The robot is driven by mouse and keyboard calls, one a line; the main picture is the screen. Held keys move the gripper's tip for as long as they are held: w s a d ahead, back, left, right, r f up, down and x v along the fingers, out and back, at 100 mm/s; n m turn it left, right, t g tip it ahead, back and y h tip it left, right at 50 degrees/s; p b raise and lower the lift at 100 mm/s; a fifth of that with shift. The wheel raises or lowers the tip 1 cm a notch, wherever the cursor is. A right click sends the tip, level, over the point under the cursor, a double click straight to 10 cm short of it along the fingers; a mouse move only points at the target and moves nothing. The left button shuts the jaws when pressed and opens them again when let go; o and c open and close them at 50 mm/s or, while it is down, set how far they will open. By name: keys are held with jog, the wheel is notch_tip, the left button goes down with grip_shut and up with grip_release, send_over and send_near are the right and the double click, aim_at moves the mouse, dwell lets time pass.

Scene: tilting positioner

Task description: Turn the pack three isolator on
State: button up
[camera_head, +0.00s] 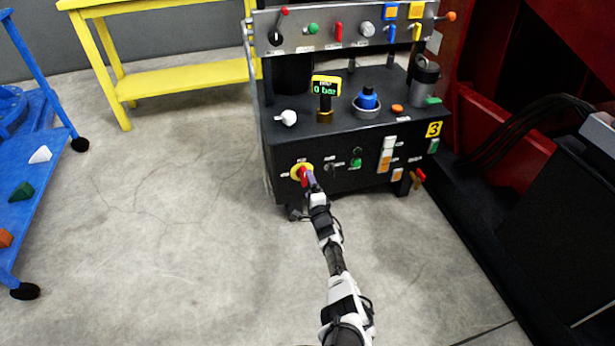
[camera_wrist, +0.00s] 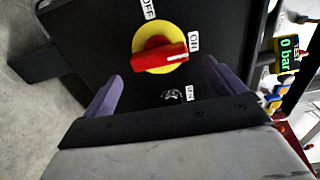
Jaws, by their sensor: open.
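Pack three is the black cabinet (camera_head: 350,150) marked with a yellow 3 label (camera_head: 433,129). Its isolator (camera_head: 303,171) is a red handle on a yellow disc, low on the left of the front face. In the wrist view the red handle (camera_wrist: 160,56) points right, close to the ON label (camera_wrist: 195,42); the OFF label (camera_wrist: 148,8) is above the disc. My gripper (camera_head: 311,181) is at the isolator in the head view. In the wrist view its purple fingers (camera_wrist: 167,86) are open and empty, with the handle ahead and apart from them.
A small switch (camera_wrist: 173,95) sits beside the isolator. A green knob (camera_head: 356,160) and light switches (camera_head: 387,155) are farther right. A display (camera_head: 326,87) on top reads 0 bar. A blue cart (camera_head: 30,180) stands left, a yellow table (camera_head: 185,82) behind. The floor between is clear.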

jog(key=p+v, duration=0.7)
jog(key=v, duration=0.2)
jog(key=shift+s+p, duration=0.35)
